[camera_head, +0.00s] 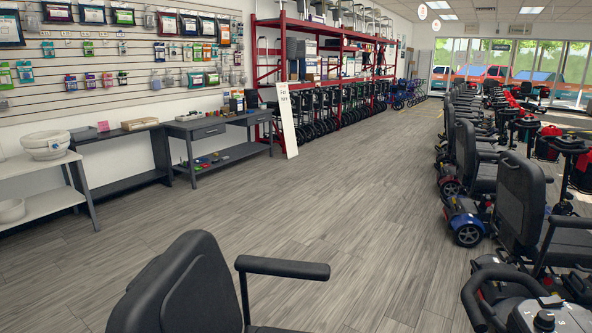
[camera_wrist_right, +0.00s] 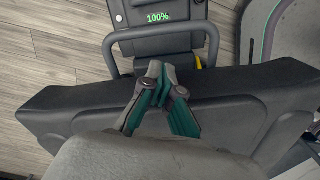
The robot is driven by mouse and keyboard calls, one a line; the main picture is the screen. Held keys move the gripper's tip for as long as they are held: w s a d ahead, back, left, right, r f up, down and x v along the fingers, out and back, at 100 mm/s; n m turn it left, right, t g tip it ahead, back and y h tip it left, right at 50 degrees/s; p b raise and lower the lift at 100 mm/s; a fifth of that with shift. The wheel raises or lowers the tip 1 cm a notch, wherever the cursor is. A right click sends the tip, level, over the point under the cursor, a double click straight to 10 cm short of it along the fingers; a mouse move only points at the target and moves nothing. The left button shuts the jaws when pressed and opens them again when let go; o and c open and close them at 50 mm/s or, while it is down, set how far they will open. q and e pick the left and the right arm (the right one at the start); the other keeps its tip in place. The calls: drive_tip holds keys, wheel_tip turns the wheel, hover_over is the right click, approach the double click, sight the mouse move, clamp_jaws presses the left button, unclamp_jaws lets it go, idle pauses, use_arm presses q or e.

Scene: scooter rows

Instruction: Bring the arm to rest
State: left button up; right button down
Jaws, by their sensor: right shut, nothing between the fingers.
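My right gripper (camera_wrist_right: 158,75) shows in the right wrist view. Its two fingers, with teal inner sides, meet at the tips and hold nothing. A broad dark slab lies below and behind the fingers; I cannot tell whether they touch it. Neither gripper nor arm shows in the head view. My left gripper is in no view.
A black scooter seat (camera_head: 176,290) with an armrest (camera_head: 283,268) stands close at the bottom. Scooters (camera_head: 466,228) line the right side. A white table (camera_head: 40,172), a dark workbench (camera_head: 207,131) and a red rack (camera_head: 318,65) stand left and behind. The wooden floor (camera_head: 330,200) between is clear.

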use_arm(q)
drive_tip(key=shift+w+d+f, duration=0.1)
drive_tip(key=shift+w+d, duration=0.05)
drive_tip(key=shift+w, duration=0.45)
use_arm(e)
drive_tip(key=shift+w+f, duration=0.1)
drive_tip(key=shift+f, duration=0.75)
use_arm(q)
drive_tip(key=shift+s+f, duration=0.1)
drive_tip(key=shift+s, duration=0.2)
use_arm(e)
drive_tip(key=shift+f, duration=0.1)
